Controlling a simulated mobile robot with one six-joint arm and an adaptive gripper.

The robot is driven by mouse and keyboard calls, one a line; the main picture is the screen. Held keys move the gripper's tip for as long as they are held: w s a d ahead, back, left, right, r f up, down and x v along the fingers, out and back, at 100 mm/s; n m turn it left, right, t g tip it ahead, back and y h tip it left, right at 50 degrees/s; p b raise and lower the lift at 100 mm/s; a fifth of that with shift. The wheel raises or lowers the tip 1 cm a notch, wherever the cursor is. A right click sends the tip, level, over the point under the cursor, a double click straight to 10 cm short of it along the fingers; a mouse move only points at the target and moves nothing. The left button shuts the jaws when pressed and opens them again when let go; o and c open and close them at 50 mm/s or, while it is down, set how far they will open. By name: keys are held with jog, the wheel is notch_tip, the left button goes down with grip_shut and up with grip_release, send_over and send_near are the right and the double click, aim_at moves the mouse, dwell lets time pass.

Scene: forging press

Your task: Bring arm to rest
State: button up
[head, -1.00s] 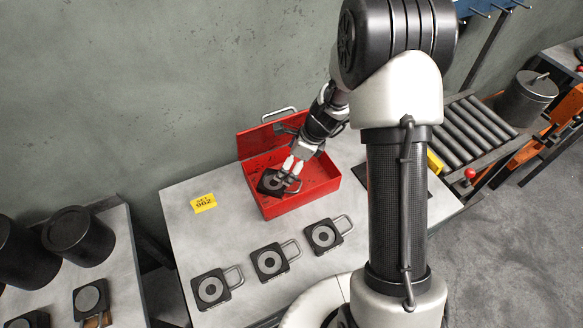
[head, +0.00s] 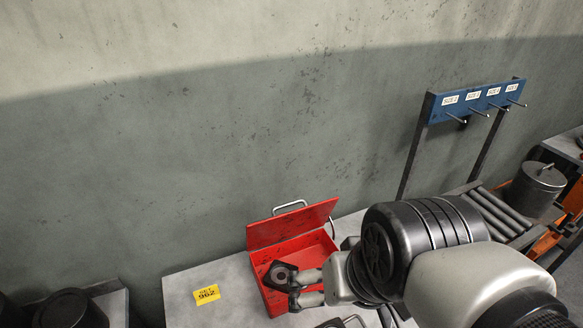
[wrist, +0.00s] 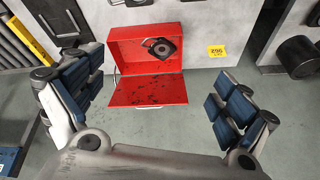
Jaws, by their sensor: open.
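My gripper (wrist: 155,85) is open and empty in the wrist view, with its blue-padded fingers wide apart. It is away from the red box, which lies beyond the fingers. The box (wrist: 118,52) is open, its lid (wrist: 150,92) swung back. It also shows in the head view (head: 262,299). A dark block with a round ring and a handle (wrist: 155,46) sits in the box, tilted. It also shows in the head view (head: 281,273).
A yellow tag (head: 207,294) lies on the grey table (head: 185,312) left of the box. A blue hook rack (head: 475,100) stands by the wall at right, near rollers (head: 495,212) and a dark canister (head: 537,187). The wall above is bare.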

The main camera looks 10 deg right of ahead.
jog(key=shift+s+d+n, duration=0.25)
jog(key=shift+s+n, duration=0.15)
jog(key=shift+s, duration=0.1)
jog(key=shift+s+d+n, duration=0.2)
jog(key=shift+s+n, duration=0.2)
jog(key=shift+s, duration=0.1)
